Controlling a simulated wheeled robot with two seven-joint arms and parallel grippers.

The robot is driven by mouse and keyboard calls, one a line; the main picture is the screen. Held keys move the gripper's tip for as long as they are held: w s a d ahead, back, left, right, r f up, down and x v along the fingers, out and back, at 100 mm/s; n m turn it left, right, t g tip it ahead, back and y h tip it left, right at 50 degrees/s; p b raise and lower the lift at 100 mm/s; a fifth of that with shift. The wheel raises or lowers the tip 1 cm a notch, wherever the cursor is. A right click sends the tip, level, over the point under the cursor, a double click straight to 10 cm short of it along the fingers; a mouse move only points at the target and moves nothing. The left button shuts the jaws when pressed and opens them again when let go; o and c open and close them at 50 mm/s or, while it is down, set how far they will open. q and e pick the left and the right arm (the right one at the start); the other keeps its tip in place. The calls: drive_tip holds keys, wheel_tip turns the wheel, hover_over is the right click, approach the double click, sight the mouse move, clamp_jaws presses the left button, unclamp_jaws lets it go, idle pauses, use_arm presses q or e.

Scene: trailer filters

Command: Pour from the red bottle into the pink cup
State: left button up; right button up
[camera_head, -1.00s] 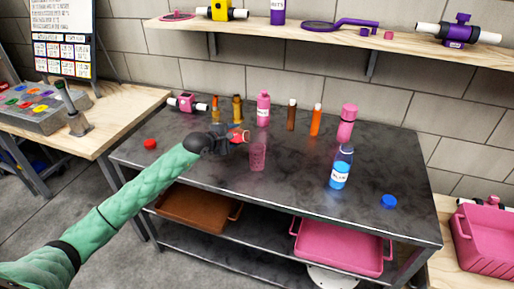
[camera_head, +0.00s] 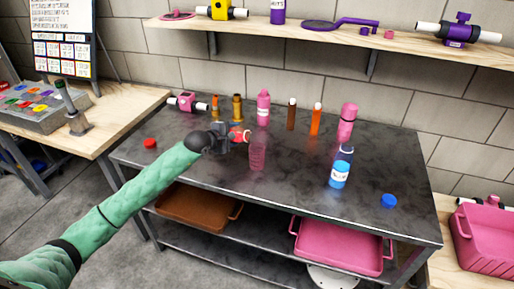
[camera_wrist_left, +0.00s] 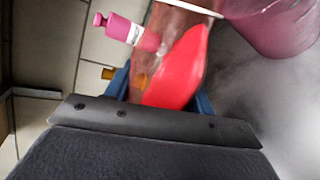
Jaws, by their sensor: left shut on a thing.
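My left gripper (camera_head: 228,138) is shut on the red bottle (camera_head: 240,135), just left of the pink cup's rim. In the left wrist view the red bottle (camera_wrist_left: 178,82) is a clear bottle with bright red liquid in it, tilted well over, with its mouth end close to the cup. The pink cup (camera_head: 258,156) stands upright on the dark table; it is see-through pink and shows at the top right of the left wrist view (camera_wrist_left: 278,28). I cannot tell whether liquid is flowing. My right gripper is not in view.
A red cap (camera_head: 150,143) lies at the table's left. A blue bottle (camera_head: 340,170) and blue cap (camera_head: 389,201) are to the right. A pink bottle (camera_head: 263,108), brown bottle (camera_head: 292,115) and orange bottle (camera_head: 316,120) stand behind the cup. The front right is mostly clear.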

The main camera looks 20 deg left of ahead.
use_arm(q)
drive_tip(key=shift+d+r, duration=0.1)
drive_tip(key=shift+r, duration=0.1)
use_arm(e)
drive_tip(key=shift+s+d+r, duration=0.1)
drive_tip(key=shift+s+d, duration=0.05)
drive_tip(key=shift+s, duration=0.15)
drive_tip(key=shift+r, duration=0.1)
use_arm(q)
drive_tip(key=shift+r+m, duration=0.15)
drive_tip(key=shift+m, duration=0.15)
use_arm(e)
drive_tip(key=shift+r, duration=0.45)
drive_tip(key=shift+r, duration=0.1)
use_arm(q)
drive_tip(key=shift+d+r+b, duration=0.1)
drive_tip(key=shift+b, duration=0.2)
drive_tip(key=shift+y, duration=0.3)
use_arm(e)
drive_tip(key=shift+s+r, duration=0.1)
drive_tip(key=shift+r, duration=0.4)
use_arm(q)
drive_tip(key=shift+r, duration=0.15)
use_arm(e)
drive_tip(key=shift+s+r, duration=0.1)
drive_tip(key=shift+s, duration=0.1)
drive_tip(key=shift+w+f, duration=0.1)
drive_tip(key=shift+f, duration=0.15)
